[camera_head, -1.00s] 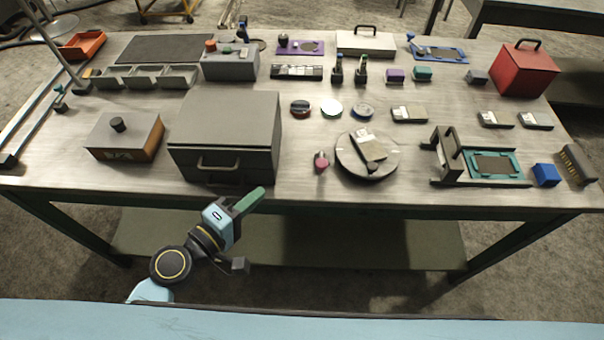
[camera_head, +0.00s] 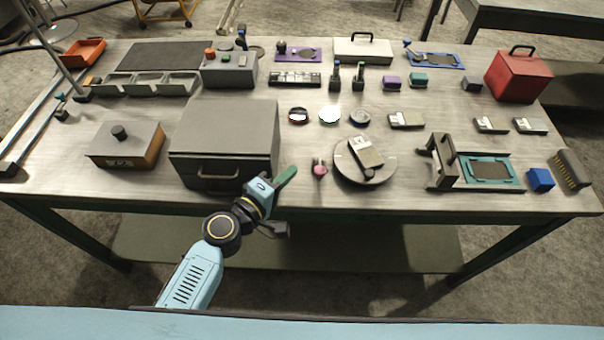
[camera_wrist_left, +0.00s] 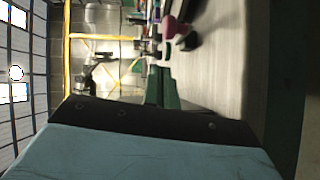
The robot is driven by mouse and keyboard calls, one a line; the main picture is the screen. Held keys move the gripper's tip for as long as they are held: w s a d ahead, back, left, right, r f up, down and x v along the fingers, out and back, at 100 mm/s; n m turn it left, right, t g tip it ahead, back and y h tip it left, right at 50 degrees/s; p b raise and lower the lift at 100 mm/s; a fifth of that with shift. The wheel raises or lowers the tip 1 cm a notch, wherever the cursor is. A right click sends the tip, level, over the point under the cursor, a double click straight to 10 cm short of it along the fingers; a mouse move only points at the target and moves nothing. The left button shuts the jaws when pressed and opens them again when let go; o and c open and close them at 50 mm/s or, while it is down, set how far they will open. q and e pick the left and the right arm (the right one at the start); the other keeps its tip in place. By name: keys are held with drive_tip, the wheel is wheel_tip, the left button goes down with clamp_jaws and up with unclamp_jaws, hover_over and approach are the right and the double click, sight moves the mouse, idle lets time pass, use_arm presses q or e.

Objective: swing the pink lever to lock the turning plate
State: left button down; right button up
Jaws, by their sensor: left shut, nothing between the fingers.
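The pink lever (camera_head: 320,169) stands on the table just left of the round grey turning plate (camera_head: 346,174). A flat grey and white piece (camera_head: 366,152) lies on the plate, and a dark knob is at the plate's front edge. My left gripper (camera_head: 289,174) has green fingers, shut and empty. It is at the table's front edge, left of the lever and apart from it. In the left wrist view the shut fingers (camera_wrist_left: 160,86) point toward the pink lever's knob (camera_wrist_left: 170,27), which shows at the top. My right gripper is not in view.
A big grey box with a handle (camera_head: 225,130) stands just left of my left gripper. A dark bracket and teal frame (camera_head: 490,170) sit right of the plate. Small discs (camera_head: 329,115) lie behind the lever.

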sight(320, 166)
use_arm(q)
drive_tip(key=shift+w+d+f, duration=0.1)
drive_tip(key=shift+d+f, duration=0.1)
drive_tip(key=shift+d, duration=0.65)
drive_tip(key=shift+d+f, duration=0.2)
drive_tip(key=shift+d, duration=0.65)
